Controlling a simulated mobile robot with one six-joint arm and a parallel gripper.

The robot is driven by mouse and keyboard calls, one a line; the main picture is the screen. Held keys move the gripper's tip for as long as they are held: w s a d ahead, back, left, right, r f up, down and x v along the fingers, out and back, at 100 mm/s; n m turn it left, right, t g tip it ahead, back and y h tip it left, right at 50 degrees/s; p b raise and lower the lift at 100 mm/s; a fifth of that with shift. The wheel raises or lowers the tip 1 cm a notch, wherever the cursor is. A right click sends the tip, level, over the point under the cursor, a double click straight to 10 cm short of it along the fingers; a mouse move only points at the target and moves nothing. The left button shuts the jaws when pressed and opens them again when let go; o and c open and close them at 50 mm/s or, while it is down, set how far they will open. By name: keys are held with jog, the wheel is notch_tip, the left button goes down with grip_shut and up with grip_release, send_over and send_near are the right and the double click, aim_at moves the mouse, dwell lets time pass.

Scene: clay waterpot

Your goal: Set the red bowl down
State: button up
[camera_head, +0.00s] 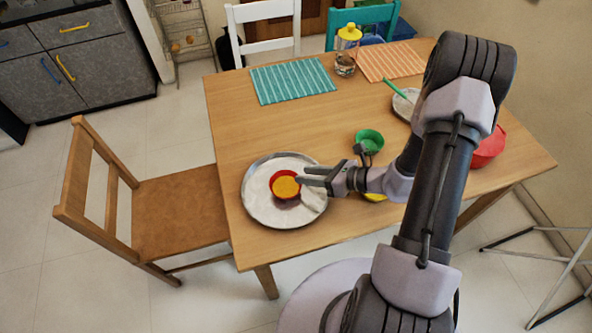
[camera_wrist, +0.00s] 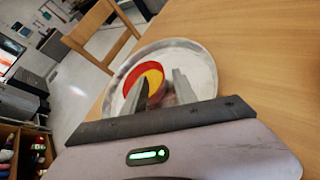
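The red bowl (camera_head: 273,185), with a yellow-orange inside, is at the middle of a round metal tray (camera_head: 253,210) on the wooden table. It looks upright and at rest on the tray, though its underside is hidden. My gripper (camera_head: 306,178) reaches in from the right, at the bowl's right rim. In the wrist view, the bowl (camera_wrist: 129,77) lies partly behind the left finger. The fingers of my gripper (camera_wrist: 161,73) stand apart there, the right one over the tray (camera_wrist: 205,75) outside the bowl.
A green bowl (camera_head: 369,139) and a partly hidden yellow item (camera_head: 374,197) are right of the tray. A red container (camera_head: 489,148) and a plate (camera_head: 403,105) stand farther right. Placemats (camera_head: 292,80) and a yellow-topped jar (camera_head: 347,50) are at the back. The table is clear behind the tray.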

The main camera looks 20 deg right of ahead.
jog(key=p+v, duration=0.1)
jog(key=v, duration=0.5)
jog(key=shift+s+d+r+p, duration=0.2)
jog(key=shift+d+r+p, duration=0.05)
jog(key=shift+p, duration=0.15)
jog(key=s+a+r+n+g, duration=0.1)
jog(key=a+r+n+g, duration=0.25)
jog(key=r+n, duration=0.3)
jog(key=s+a+r+n+g, duration=0.2)
jog(key=a+r+n, duration=0.3)
jog(key=r, duration=0.3)
jog(key=s+a+r+n+t+h, duration=0.3)
jog(key=s+r+n+h, duration=0.4)
jog(key=s+r+n, duration=0.3)
notch_tip(320, 180, up, 4)
jog(key=n, duration=0.4)
jog(key=shift+s+a+h, duration=0.3)
jog(key=shift+a, duration=0.05)
jog(key=shift+f, duration=0.15)
